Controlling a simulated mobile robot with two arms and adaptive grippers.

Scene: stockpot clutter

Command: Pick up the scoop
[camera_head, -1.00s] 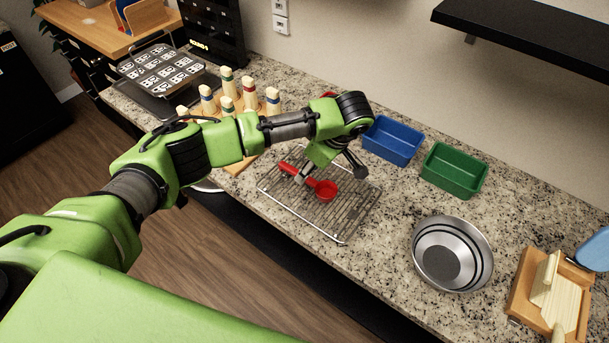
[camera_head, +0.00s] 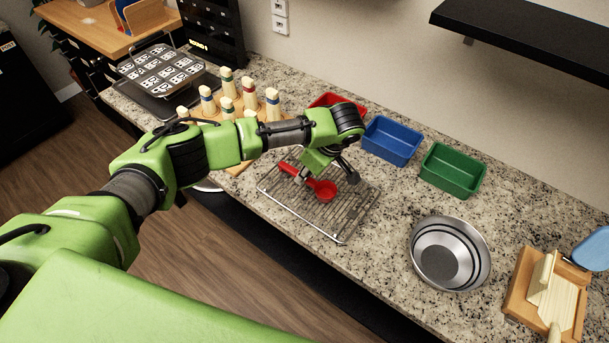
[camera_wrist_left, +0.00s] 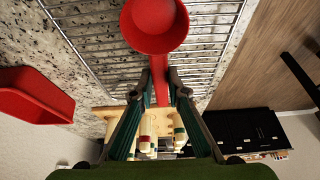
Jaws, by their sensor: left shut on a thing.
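The red scoop (camera_head: 325,190) has a round cup and a straight handle. It is at the wire rack (camera_head: 340,226) on the counter; whether it touches the rack I cannot tell. My left gripper (camera_head: 303,178) is shut on the scoop's handle, with the cup out to the right of the fingers. In the left wrist view the scoop's cup (camera_wrist_left: 155,24) is at the top, and its handle runs down between the fingers of my left gripper (camera_wrist_left: 160,92). Part of the handle is hidden by the fingers. My right gripper is not in view.
Red (camera_head: 337,101), blue (camera_head: 392,140) and green (camera_head: 453,170) bins stand along the wall side. A metal bowl (camera_head: 450,253) and a wooden tray (camera_head: 519,291) are to the right. Wooden pegs (camera_head: 226,82) stand behind my arm. A dark shelf (camera_head: 530,36) overhangs the back right.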

